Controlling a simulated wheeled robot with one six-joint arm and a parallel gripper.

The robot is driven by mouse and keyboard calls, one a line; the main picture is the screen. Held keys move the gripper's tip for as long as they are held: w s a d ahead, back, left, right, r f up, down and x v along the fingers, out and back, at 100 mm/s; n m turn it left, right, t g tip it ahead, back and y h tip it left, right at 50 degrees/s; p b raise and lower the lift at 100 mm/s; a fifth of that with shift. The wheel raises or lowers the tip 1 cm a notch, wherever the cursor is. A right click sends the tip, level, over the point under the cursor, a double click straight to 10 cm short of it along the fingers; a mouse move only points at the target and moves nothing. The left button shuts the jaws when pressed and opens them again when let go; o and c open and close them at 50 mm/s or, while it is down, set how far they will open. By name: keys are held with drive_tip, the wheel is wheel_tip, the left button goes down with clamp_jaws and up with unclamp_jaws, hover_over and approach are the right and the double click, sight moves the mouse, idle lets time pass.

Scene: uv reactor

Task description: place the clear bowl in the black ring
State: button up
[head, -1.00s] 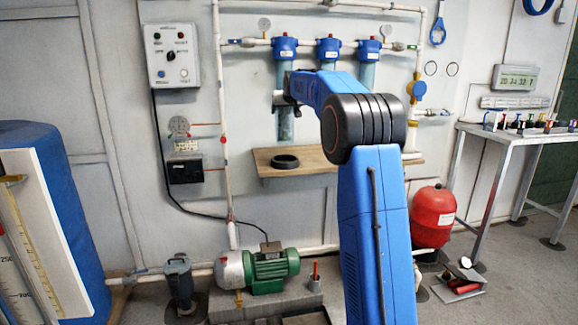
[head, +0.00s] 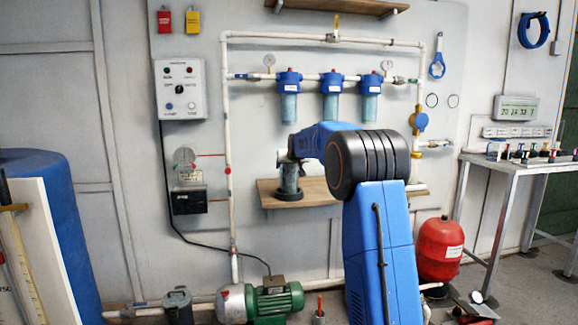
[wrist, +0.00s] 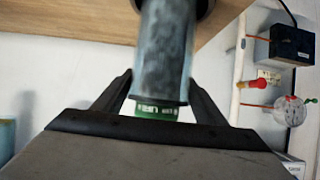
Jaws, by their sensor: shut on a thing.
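The clear bowl (wrist: 165,50) is a greyish see-through cylinder with a green band at one end. My gripper (wrist: 160,82) is shut on it near that band in the wrist view. In the head view the bowl (head: 290,179) hangs upright below my gripper, its upper part hidden by the gripper. The black ring (head: 289,196) lies on the wooden shelf, and the bowl's lower end meets it in the picture. Only part of the ring shows at the top edge of the wrist view. I cannot tell whether the bowl rests on the shelf inside the ring.
The wooden shelf (head: 322,196) is bare to the right of the ring. Three blue-capped filter housings (head: 332,84) hang on the pipe above. A white vertical pipe (head: 228,150) and a black box (head: 188,201) are to the left. A green pump (head: 275,300) stands below.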

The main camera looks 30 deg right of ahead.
drive_tip(key=o, duration=1.7)
drive_tip(key=shift+f, duration=0.1)
